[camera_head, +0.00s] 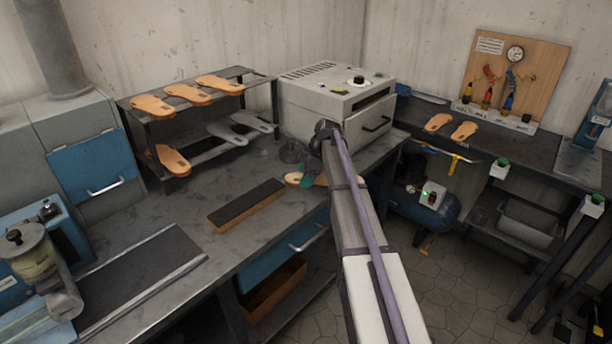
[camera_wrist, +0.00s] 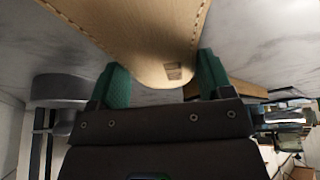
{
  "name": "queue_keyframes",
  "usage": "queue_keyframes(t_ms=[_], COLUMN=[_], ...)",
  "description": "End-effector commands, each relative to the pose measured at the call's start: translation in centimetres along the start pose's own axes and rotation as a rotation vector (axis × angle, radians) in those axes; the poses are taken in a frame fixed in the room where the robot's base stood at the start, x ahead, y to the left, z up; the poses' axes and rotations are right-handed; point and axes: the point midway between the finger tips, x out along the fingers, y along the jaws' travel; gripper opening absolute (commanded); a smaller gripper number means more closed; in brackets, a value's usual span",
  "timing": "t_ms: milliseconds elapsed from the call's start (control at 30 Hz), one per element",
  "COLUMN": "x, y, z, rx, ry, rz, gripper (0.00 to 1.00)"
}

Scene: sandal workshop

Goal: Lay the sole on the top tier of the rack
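A tan sole (camera_head: 293,179) is at the front part of the workbench, under my gripper (camera_head: 307,172). In the wrist view the sole (camera_wrist: 150,45) is large, with stitching along its edge and a small mark near its rounded end. The green fingers of my gripper (camera_wrist: 163,78) stand apart on either side of that rounded end, close to its edges. Whether they press on it cannot be told, nor whether the sole is clear of the bench. The two-tier dark rack (camera_head: 152,137) stands to the left at the wall; its top tier holds tan soles (camera_head: 187,94).
Grey soles (camera_head: 227,133) and a tan one (camera_head: 171,160) are on the rack's lower tier. A grey oven (camera_head: 335,100) stands right of the rack, with a dark round container (camera_head: 292,152) before it. A long dark-topped block (camera_head: 247,204) lies on the bench.

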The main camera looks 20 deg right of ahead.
Motion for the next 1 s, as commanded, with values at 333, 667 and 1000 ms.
queue_keyframes(t_ms=[333, 667, 1000], x=[0.3, -0.3, -8.7], y=[-0.6, -0.6, -0.3], z=[0.2, 0.0, -0.6], rx=[-0.001, -0.001, 0.001], ry=[-0.007, -0.008, -0.004], rz=[-0.009, -0.01, -0.005], gripper=[0.91, 0.93, 0.96])
